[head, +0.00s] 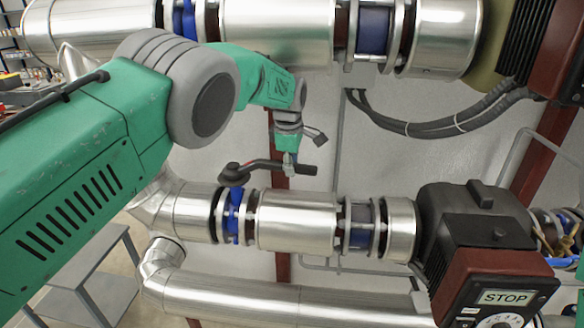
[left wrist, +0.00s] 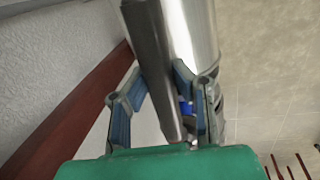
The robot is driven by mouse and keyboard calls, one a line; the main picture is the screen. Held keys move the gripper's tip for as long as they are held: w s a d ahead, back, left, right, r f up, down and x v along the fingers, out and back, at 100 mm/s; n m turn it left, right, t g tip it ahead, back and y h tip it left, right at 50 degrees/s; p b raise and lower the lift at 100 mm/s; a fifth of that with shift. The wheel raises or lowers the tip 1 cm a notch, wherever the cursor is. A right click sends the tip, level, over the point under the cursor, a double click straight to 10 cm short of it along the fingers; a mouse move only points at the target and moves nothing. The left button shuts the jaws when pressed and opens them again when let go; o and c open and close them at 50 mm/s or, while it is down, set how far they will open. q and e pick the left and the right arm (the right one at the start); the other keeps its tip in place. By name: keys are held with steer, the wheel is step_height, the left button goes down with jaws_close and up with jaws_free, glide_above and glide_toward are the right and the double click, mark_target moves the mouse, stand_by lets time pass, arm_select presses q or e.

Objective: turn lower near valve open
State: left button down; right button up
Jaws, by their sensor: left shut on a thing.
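The lower near valve has a blue body (head: 233,216) between flanges on the lower silver pipe. In the left wrist view, the two fingers (left wrist: 160,105) stand either side of a dark bar (left wrist: 150,65); the exact contact is hard to see.
An upper silver pipe (head: 275,30) runs above. A black actuator (head: 475,230) with a STOP panel (head: 506,298) stands right of the valve. Dark cables (head: 430,128) hang behind. Another silver pipe (head: 250,298) runs below. A grey table (head: 85,280) stands at lower left.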

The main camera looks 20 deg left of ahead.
arm_select(q)
steer(key=shift+w+r, duration=0.25)
steer(key=shift+r, duration=0.25)
steer(key=c, duration=1.3)
jaws_free()
steer(key=shift+c, duration=0.2)
steer(key=shift+f, duration=0.15)
steer(key=shift+s, duration=0.1)
steer(key=shift+f, duration=0.15)
steer(key=shift+s, duration=0.15)
